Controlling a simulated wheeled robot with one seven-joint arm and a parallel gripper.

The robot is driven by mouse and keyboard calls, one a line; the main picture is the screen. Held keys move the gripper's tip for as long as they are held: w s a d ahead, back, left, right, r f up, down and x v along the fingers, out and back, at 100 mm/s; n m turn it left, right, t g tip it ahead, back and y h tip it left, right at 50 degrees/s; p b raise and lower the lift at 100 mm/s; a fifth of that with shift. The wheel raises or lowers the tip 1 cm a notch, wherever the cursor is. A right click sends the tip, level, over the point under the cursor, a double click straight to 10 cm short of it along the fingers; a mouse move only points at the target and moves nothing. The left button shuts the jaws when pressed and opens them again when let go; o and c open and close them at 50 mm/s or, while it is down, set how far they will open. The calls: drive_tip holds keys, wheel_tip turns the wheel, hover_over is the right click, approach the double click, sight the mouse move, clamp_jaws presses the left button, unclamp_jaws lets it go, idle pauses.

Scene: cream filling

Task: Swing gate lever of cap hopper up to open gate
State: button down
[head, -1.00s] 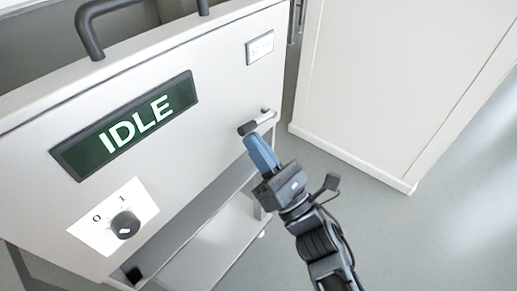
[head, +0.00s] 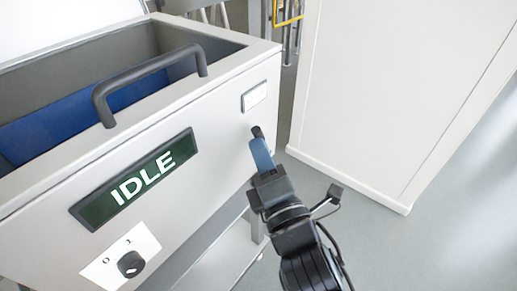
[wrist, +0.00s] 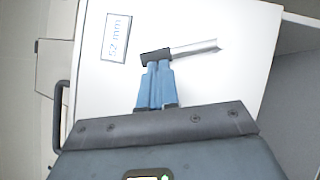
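The cap hopper (head: 205,120) is a pale box with an open top, and its green display reads IDLE. The gate lever (head: 257,131) is on its front face near the right end, just below a small white label. In the head view its dark grip shows above my fingertips and its shaft is hidden. In the wrist view the lever's metal shaft (wrist: 195,48) and dark end grip are clear. My gripper (head: 261,150) has its blue fingers close together, with the tips (wrist: 157,68) at the dark grip, apparently touching it. The gate itself is not visible.
A dark bar handle (head: 150,82) projects from the hopper's upper front. A rotary knob (head: 131,264) sits low on the front, at the left. A white cabinet (head: 385,90) stands close on the right. Grey floor (head: 450,235) is clear at the lower right.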

drive_tip(key=r+m+p, duration=0.1)
drive_tip(key=p, duration=0.1)
drive_tip(key=w+r+m+g+h+p, duration=0.1)
drive_tip(key=p, duration=0.2)
drive_tip(key=shift+w+d, duration=0.1)
drive_tip(key=shift+d, duration=0.3)
drive_tip(key=m+p, duration=0.1)
drive_tip(key=g+p, duration=0.1)
drive_tip(key=p, duration=0.1)
drive_tip(key=shift+w+d+f+m, duration=0.1)
drive_tip(key=shift+w+d+m, duration=0.25)
drive_tip(key=shift+w+m, duration=0.05)
drive_tip(key=shift+h+p, duration=0.3)
drive_tip(key=shift+f, duration=0.1)
